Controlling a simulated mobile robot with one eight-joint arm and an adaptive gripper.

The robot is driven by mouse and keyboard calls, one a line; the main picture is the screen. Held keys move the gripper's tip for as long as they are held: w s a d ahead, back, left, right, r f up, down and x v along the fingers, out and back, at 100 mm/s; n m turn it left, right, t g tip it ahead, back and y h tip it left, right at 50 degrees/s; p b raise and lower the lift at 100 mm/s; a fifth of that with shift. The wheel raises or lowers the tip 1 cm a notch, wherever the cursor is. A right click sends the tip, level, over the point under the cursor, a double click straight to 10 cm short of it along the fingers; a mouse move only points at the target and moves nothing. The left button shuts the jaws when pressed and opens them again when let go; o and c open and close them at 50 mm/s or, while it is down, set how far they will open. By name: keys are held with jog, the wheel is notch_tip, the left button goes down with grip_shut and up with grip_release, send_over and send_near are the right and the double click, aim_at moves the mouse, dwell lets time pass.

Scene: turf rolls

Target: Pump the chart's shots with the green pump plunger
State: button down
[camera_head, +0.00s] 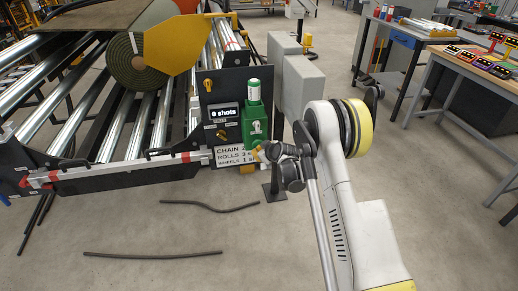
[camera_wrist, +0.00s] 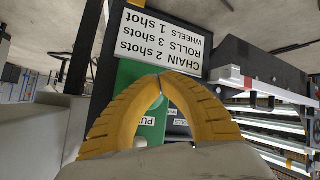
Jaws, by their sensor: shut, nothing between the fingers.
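The green pump (camera_head: 255,122) stands upright on the dark panel, with a plunger (camera_head: 254,90) in white and green at its top. A display (camera_head: 224,112) left of it reads "0 shots". The white chart (camera_head: 232,156) below is partly hidden in the head view. In the wrist view the chart (camera_wrist: 162,42) appears upside down and reads chain 2 shots, rolls 3 shots, wheels 1 shot. My gripper (camera_wrist: 162,79) has its yellow fingertips together and empty, in front of the green pump's lower part. I cannot tell if they touch it. The plunger is not clear in the wrist view.
Roller conveyor (camera_head: 160,125) with a turf roll (camera_head: 133,62) lies left of the panel. Grey boxes (camera_head: 303,88) stand right of the pump. Dark rods (camera_head: 152,254) lie on the floor. A wooden bench (camera_head: 476,68) stands at right; open floor lies in front.

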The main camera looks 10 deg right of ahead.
jog(key=shift+w, duration=0.4)
jog(key=shift+s, duration=0.1)
dwell(0.4)
jog(key=shift+s, duration=1.7)
jog(key=shift+s, duration=0.1)
jog(key=s, duration=0.4)
jog(key=shift+s, duration=0.4)
